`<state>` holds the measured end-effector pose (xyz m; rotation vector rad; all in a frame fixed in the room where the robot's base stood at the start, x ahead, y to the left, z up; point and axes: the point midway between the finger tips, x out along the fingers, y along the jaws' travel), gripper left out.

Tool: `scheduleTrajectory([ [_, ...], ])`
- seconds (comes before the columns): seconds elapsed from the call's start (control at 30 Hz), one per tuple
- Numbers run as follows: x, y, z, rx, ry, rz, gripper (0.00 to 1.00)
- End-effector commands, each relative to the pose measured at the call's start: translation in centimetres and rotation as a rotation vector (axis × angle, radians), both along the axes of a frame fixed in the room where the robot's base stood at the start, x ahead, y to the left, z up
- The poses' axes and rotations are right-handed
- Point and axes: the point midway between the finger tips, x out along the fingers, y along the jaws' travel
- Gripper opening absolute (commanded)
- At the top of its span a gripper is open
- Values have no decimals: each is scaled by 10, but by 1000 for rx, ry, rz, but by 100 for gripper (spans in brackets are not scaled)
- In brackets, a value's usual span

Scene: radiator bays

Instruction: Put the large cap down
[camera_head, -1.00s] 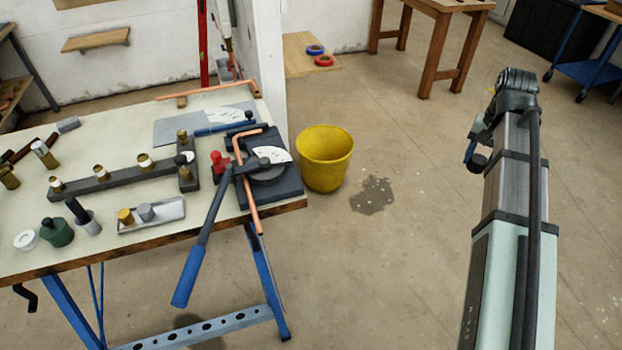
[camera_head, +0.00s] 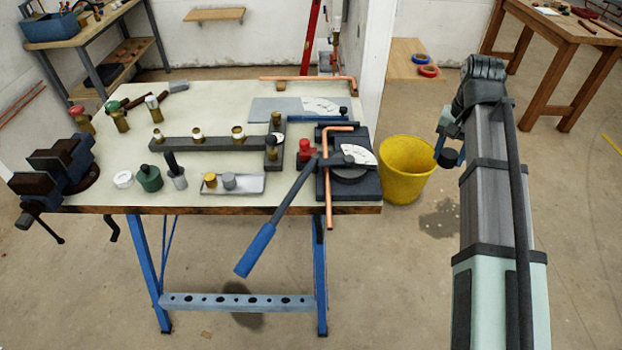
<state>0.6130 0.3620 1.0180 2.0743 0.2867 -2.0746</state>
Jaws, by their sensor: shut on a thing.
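My gripper (camera_head: 441,143) is at the right, beside my raised arm and over the floor near the yellow bucket. It is small in the view and partly hidden behind my arm. A dark, round, short piece (camera_head: 448,158) shows at its end, which appears to be the large cap; its jaws are shut on it. The contact itself is too small to see. The workbench (camera_head: 110,200) is to the left, apart from the gripper. On it a shallow grey tray (camera_head: 255,189) holds a brass cap (camera_head: 210,180) and a grey cap (camera_head: 229,181).
A pipe bender (camera_head: 350,180) with copper pipe and a blue handle (camera_head: 257,250) fills the bench's right end. A dark manifold bar (camera_head: 205,144), a green pot (camera_head: 149,178) and a vise (camera_head: 70,165) are also there. The yellow bucket (camera_head: 408,170) stands between bench and arm.

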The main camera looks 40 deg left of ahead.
Motion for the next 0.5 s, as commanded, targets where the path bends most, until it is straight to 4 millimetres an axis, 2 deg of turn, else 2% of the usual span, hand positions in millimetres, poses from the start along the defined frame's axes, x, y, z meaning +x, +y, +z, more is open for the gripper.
scheduleTrajectory([
  [0.03, -9, 17, 0, 0, 0, 29, 7],
  [0.1, -20, 37, 0, 0, 0, 63, 7],
  [0.5, -95, 143, -3, 0, 0, 266, 7],
])
